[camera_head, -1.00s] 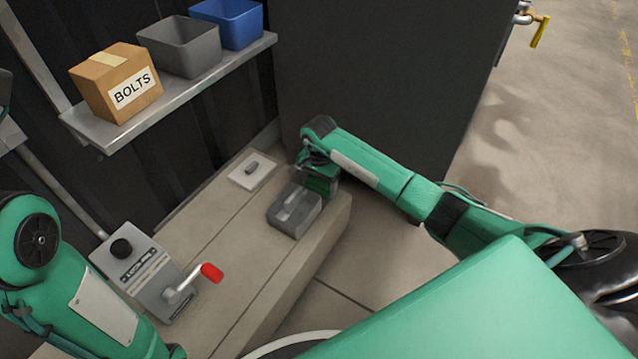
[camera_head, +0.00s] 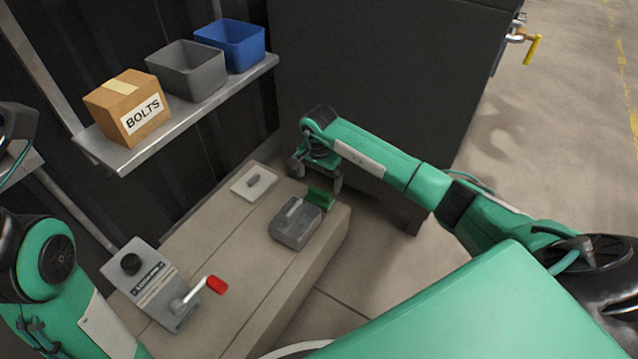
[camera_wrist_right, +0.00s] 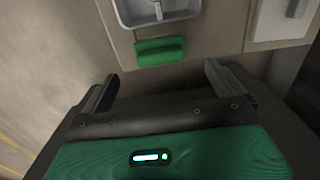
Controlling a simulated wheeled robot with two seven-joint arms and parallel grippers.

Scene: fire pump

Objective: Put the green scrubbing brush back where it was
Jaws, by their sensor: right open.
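The green scrubbing brush (camera_head: 320,197) rests on the bench top (camera_head: 222,232), close beside the far end of the grey box (camera_head: 295,224). It also shows in the right wrist view (camera_wrist_right: 160,51), beyond the fingertips and between their lines. My right gripper (camera_head: 316,180) is open and empty, a little above and behind the brush, and apart from it. Its two fingers show in the right wrist view (camera_wrist_right: 158,80) with nothing between them. My left arm comes in at the lower left, but its gripper does not show clearly.
A white plate with a grey knob (camera_head: 254,182) lies left of the grey box. A control box with a red-handled lever (camera_head: 165,288) stands at the near left. A shelf (camera_head: 190,112) above holds a BOLTS carton (camera_head: 128,108), a grey bin (camera_head: 187,72) and a blue bin (camera_head: 231,46).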

